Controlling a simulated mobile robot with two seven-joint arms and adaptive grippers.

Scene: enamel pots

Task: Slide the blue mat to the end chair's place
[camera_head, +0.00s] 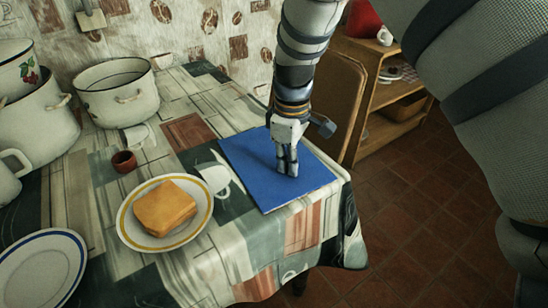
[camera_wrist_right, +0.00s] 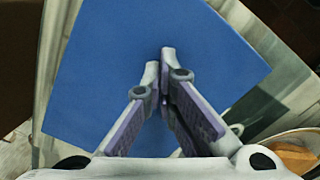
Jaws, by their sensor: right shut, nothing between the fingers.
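The blue mat (camera_head: 262,186) lies flat on the patterned tablecloth near the table's right end; it also fills much of the right wrist view (camera_wrist_right: 105,60). My right gripper (camera_head: 288,172) points straight down over the middle of the mat, with its fingers shut and empty. Its closed fingertips also show in the right wrist view (camera_wrist_right: 164,58). They look to be at or just above the mat; I cannot tell whether they touch. The wooden end chair (camera_head: 340,95) stands at the table's right end, partly hidden by my right arm. My left gripper is not in view.
A plate with a yellow rim (camera_head: 128,225) holding bread (camera_head: 165,207) stands left of the mat. A small brown cup (camera_head: 124,161), enamel pots (camera_head: 117,94) and a blue-rimmed plate (camera_head: 45,270) are farther left. A wooden shelf (camera_head: 400,125) stands beyond the chair.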

